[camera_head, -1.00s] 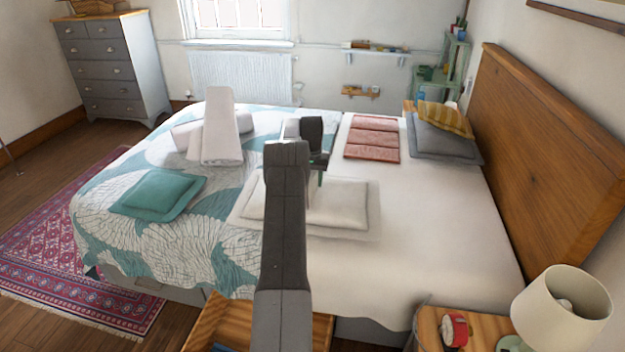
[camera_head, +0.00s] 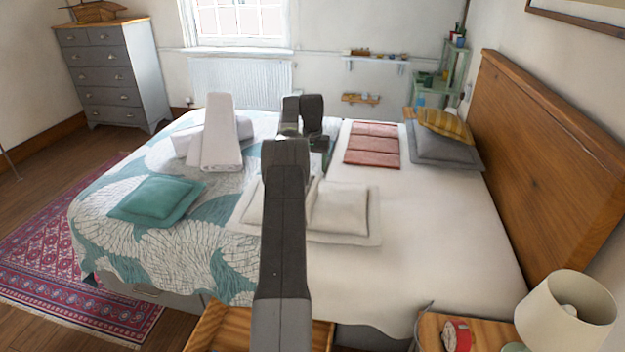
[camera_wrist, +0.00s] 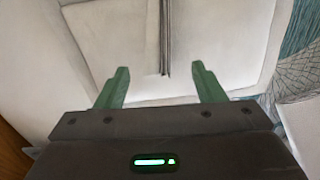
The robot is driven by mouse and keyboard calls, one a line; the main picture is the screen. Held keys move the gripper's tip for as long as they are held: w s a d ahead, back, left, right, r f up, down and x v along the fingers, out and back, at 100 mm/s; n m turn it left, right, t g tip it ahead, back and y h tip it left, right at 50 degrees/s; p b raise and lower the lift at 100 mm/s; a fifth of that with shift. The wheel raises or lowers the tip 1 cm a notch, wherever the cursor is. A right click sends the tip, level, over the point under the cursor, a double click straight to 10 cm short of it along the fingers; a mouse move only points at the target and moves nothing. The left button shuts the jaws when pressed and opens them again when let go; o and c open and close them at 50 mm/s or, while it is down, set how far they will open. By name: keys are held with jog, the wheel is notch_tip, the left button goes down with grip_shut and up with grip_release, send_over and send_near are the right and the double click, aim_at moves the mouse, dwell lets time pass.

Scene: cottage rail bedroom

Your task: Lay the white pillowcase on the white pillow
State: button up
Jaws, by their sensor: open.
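A white shape with a wide flat border (camera_head: 368,236) lies on the bed, partly hidden behind my arm. On it are two pale raised panels, the right one (camera_head: 340,208) and the left one (camera_head: 258,200). In the wrist view a dark narrow slit (camera_wrist: 165,40) runs between the panels. I cannot clearly tell which part is pillow and which is pillowcase. My gripper (camera_wrist: 160,70) is open, its green fingers apart on either side of the slit's near end, with nothing visibly gripped. In the head view my gripper (camera_head: 320,146) is beyond the white shape, partly hidden.
White rolled and folded linens (camera_head: 218,135) and a teal cushion (camera_head: 157,198) lie left. The sheet right of the white shape is clear.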

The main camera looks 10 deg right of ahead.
jog(key=shift+r, duration=1.75)
jog(key=shift+o, duration=0.5)
jog(key=o, duration=0.7)
